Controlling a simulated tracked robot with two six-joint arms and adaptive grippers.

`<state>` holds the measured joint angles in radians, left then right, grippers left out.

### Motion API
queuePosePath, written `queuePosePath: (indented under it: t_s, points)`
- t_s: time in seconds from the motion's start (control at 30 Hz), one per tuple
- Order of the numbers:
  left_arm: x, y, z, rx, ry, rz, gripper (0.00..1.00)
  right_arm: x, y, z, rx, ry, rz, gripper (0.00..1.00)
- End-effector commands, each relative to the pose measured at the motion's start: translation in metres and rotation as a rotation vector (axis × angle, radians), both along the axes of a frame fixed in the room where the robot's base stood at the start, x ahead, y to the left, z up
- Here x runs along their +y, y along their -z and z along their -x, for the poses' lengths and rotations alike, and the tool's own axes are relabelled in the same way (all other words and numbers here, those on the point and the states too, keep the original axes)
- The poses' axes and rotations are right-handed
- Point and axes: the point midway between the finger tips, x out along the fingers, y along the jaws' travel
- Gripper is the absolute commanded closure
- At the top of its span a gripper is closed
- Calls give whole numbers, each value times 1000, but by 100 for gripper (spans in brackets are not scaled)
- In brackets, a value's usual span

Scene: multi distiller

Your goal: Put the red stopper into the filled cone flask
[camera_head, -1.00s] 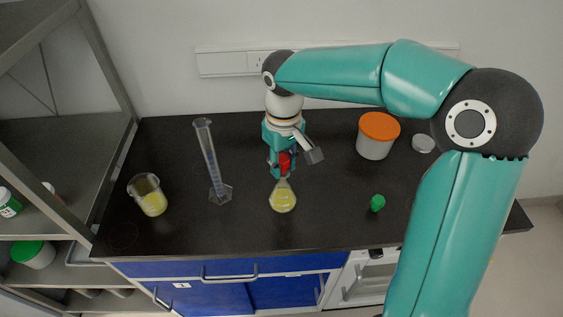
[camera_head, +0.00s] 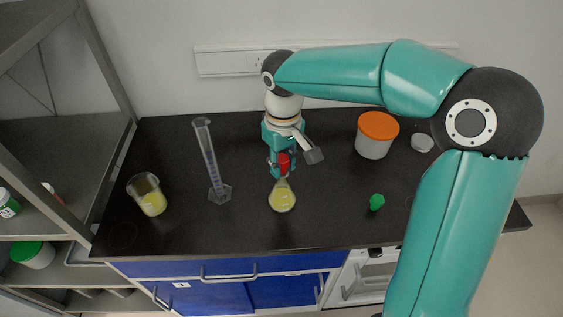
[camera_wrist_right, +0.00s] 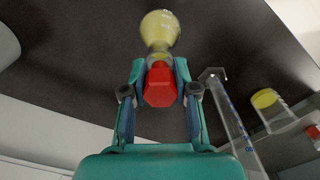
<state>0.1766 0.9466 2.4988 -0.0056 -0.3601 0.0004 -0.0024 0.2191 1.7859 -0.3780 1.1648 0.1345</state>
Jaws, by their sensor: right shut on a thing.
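My right gripper (camera_head: 281,168) is shut on the red stopper (camera_head: 284,163) and points down on the bench. In the right wrist view the red stopper (camera_wrist_right: 160,85) sits between the two fingers of the gripper (camera_wrist_right: 160,90). The cone flask (camera_head: 282,198) holds yellow liquid and stands upright directly below the gripper. Its neck meets the stopper's lower end in the right wrist view, where the flask (camera_wrist_right: 160,31) lies just beyond it. I cannot tell how deep the stopper sits in the neck. My left gripper is not in view.
A beaker with yellow liquid (camera_head: 151,201) and a graduated cylinder (camera_head: 208,158) stand to the left. A green stopper (camera_head: 377,202), an orange-lidded jar (camera_head: 375,143) and a grey lid (camera_head: 422,142) are to the right. The dark bench (camera_head: 320,225) is clear in front.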

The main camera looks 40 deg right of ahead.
Motion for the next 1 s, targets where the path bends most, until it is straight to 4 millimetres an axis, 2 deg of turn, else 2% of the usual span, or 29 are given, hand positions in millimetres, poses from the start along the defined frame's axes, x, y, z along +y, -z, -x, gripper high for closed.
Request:
queuePosePath:
  t_s: [0.7,0.73,0.9,1.0]
  points:
    - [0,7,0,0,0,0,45,1,9,0,0,-1,0,84]
    - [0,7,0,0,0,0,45,1,9,0,0,-1,0,70]
    - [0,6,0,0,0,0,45,1,8,0,0,-2,0,43]
    - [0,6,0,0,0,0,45,1,8,0,0,-2,0,43]
